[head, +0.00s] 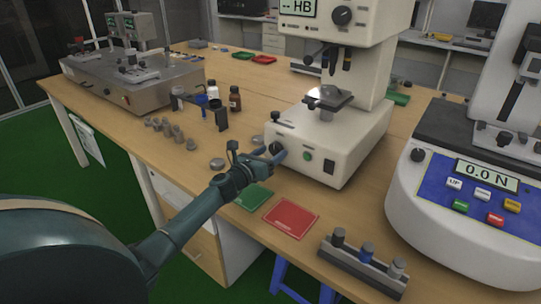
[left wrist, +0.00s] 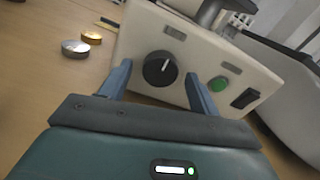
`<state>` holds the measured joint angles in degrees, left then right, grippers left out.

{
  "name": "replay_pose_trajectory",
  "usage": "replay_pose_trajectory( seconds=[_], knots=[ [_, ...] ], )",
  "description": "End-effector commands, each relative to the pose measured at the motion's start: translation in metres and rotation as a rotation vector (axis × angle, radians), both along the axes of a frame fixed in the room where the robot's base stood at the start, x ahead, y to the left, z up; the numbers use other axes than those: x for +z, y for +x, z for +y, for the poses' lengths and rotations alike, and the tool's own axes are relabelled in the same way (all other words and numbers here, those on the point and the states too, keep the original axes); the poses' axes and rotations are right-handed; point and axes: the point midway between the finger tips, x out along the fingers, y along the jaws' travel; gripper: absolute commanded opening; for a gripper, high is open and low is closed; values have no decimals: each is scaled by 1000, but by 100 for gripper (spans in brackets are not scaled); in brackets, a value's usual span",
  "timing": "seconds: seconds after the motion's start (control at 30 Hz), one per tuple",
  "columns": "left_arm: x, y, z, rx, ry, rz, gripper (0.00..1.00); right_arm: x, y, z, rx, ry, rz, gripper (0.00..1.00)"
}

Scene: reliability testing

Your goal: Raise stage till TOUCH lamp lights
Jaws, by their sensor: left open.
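The hardness tester (head: 325,145) is a cream machine with an "HB" display at the top. Its dark stage (head: 330,97) sits on a post below the lens turret. A black knob (left wrist: 160,68) with a white pointer line is on its front face; a green button (left wrist: 218,84) and black rocker switch (left wrist: 245,98) are to its right. Two small grey panels show on that face, one above the knob (left wrist: 174,32); neither looks lit, and I cannot read which is TOUCH. My left gripper (head: 268,158) is open, its fingers either side of the knob (left wrist: 157,74). My right gripper is not in view.
A green mat (head: 254,196) and red mat (head: 291,217) lie before the tester. A rack of weights (head: 362,266) stands at the front edge. A force tester (head: 470,205) reading 0.0 N is close on the right. Metal discs and bottles (head: 235,99) stand left.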

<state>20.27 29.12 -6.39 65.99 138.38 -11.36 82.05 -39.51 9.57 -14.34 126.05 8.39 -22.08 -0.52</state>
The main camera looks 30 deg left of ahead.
Motion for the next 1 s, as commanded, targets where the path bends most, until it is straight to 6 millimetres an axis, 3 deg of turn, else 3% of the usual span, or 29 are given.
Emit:
replay_pose_trajectory(
  seconds=[0.37,0.9,1.0],
  knots=[
    [0,4,-1,0,0,0,61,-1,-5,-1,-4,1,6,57],
    [0,4,-1,0,0,0,17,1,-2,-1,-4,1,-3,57],
    [0,4,-1,0,2,0,17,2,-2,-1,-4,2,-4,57]
  ],
)
